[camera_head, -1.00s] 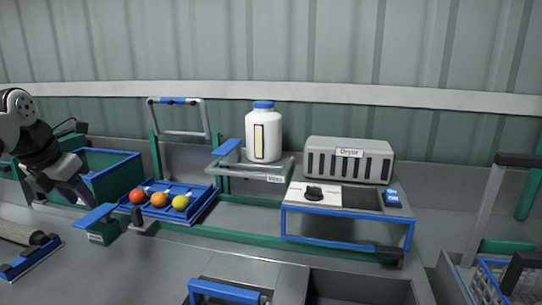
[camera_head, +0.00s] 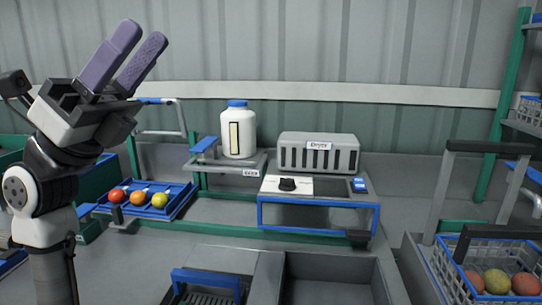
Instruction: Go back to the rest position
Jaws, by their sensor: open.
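My gripper (camera_head: 145,42) is raised at the upper left, in front of the corrugated wall. Its two purple fingers point up and to the right, with a gap between them and nothing held. My arm rises from the lower left edge below it. The gripper is well above the work surface and appears apart from everything on it. My arm hides part of the left side of the bench.
A blue tray (camera_head: 180,203) holds a red, an orange and a yellow tomato. A white jar (camera_head: 238,132) stands on a shelf beside a grey dryer box (camera_head: 318,153). A wire basket (camera_head: 453,275) with tomatoes is at right. The air at centre is clear.

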